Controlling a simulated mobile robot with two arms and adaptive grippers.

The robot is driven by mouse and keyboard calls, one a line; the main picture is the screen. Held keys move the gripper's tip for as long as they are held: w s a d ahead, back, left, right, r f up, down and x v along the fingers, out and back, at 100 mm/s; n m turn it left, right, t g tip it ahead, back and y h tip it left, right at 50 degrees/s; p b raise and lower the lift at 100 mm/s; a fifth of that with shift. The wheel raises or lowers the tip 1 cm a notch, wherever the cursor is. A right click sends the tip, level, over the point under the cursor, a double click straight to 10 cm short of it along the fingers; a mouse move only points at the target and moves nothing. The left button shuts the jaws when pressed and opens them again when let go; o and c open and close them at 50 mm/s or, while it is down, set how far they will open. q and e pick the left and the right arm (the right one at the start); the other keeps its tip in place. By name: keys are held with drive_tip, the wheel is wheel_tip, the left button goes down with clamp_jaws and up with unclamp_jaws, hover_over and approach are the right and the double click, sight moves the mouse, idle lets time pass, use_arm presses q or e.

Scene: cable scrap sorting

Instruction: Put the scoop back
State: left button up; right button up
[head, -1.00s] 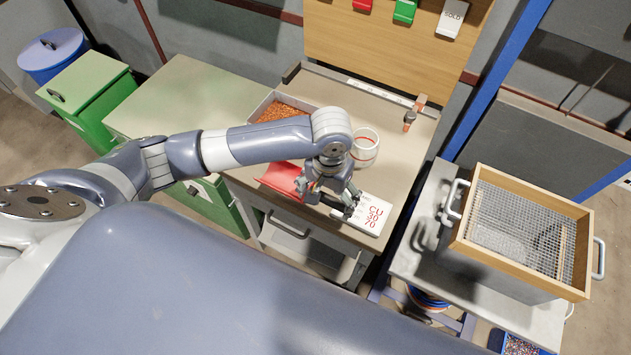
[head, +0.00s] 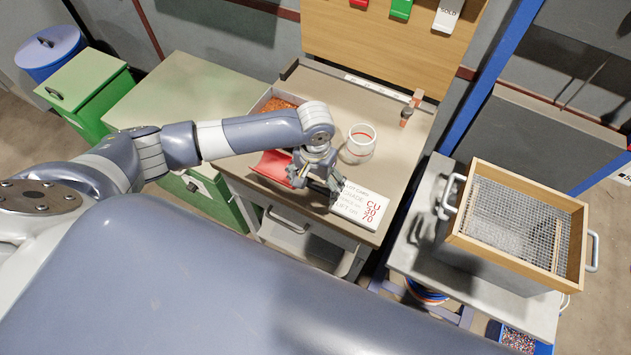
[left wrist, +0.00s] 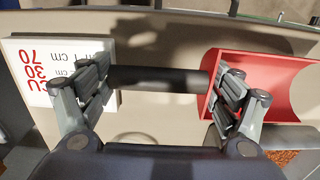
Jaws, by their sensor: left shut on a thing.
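The red scoop (head: 270,167) is at the front of the workbench, between the tray of copper granules and a white card. Its red trough also shows at the right of the left wrist view (left wrist: 262,68), with its dark handle (left wrist: 160,79) running left from it. My left gripper (head: 317,184) is shut on the scoop by this handle, with a finger towards each end of it in the left wrist view. I cannot tell whether the scoop touches the bench top. My right gripper is not in view.
A white card with red print (head: 357,207) lies right of my left gripper. A clear jar with a red band (head: 360,144) stands behind it. The granule tray (head: 262,103) is partly behind my arm. A wood-framed sieve (head: 570,240) is at right.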

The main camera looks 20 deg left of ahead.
use_arm(q)
drive_tip(key=o, duration=1.3)
wheel_tip(320, 180, up, 12)
